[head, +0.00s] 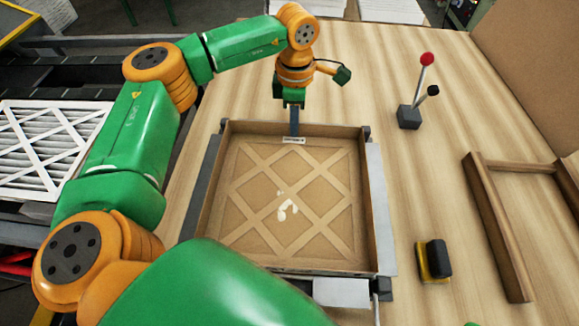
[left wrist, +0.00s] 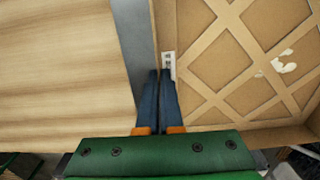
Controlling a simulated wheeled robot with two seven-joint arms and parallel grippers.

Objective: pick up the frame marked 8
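A shallow brown cardboard frame (head: 350,170) with a crisscross lattice lies in the middle of the wooden table. A small white label (head: 293,140) sits inside its far wall; its print is too small to read. The label also shows in the left wrist view (left wrist: 168,65). My left gripper (head: 294,132) points down at the middle of the far wall, beside the label. In the left wrist view, its blue fingers (left wrist: 160,78) are close together at the thin wall and look closed on it. The exact contact is hard to see. My right gripper is out of view.
Grey metal rails (head: 380,215) flank the frame. To the right are a red-knobbed lever (head: 409,116), a yellow-black block (head: 433,261) and an open wooden frame (head: 498,225). A white pleated filter (head: 45,145) lies at the left. Bare table lies beyond the frame.

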